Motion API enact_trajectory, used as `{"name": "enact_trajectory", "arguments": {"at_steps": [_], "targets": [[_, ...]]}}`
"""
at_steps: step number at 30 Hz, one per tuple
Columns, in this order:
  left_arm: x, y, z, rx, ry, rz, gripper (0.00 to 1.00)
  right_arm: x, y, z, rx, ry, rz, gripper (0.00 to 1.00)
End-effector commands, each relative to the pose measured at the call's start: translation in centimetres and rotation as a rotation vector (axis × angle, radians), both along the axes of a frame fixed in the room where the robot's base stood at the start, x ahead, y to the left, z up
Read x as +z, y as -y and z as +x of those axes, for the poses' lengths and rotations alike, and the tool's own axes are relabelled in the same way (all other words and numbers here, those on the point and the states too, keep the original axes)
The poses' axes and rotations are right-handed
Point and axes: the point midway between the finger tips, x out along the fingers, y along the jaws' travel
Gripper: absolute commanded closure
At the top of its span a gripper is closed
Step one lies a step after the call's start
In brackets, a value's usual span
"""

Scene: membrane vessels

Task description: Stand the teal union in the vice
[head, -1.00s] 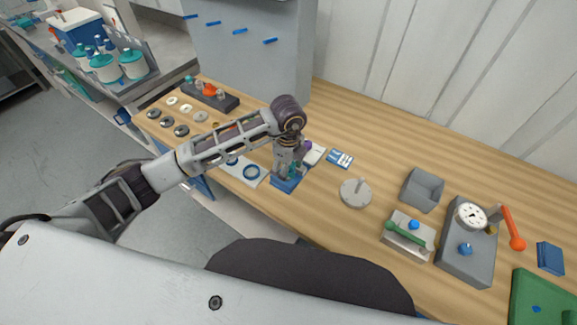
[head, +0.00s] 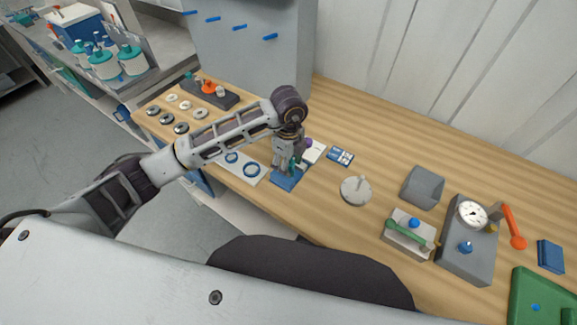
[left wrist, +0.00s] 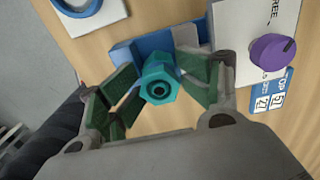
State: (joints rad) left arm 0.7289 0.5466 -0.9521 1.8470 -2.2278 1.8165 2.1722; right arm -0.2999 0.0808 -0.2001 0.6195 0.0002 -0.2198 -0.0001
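The teal union (left wrist: 159,82) stands end-on to the left wrist camera, its hex end and dark bore facing me. In the head view the left gripper (head: 288,162) points down over the blue vice (head: 286,181), with a little teal showing between the fingers. My right gripper is not in view.
A white card with a purple knob (left wrist: 272,53) stands close beside the vice. A blue label card (head: 340,156) and a grey round plate (head: 355,190) lie to the right. A white panel with blue rings (head: 243,170) lies left. Bench between plate and gauge block (head: 468,258) holds smaller fixtures.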

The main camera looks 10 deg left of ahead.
Motion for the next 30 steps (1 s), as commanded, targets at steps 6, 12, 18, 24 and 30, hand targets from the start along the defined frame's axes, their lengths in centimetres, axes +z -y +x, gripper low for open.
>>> {"name": "enact_trajectory", "arguments": {"at_steps": [6, 12, 18, 24, 30], "targets": [[3.4, 0.0, 0.1, -0.001, 0.005, -0.001, 0.43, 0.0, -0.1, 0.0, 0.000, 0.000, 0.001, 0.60], [6.4, 0.0, 0.1, 0.000, 0.005, -0.002, 0.43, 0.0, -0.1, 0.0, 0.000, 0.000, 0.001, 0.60], [8.7, 0.0, 0.0, -0.001, 0.003, 0.000, 0.43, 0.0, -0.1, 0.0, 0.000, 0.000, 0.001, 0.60], [9.7, 0.0, 0.0, 0.001, 0.003, -0.001, 0.43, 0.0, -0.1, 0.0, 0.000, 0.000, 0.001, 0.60], [9.8, 0.0, 0.0, 0.000, 0.002, -0.001, 0.43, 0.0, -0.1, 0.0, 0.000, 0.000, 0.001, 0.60]]}}
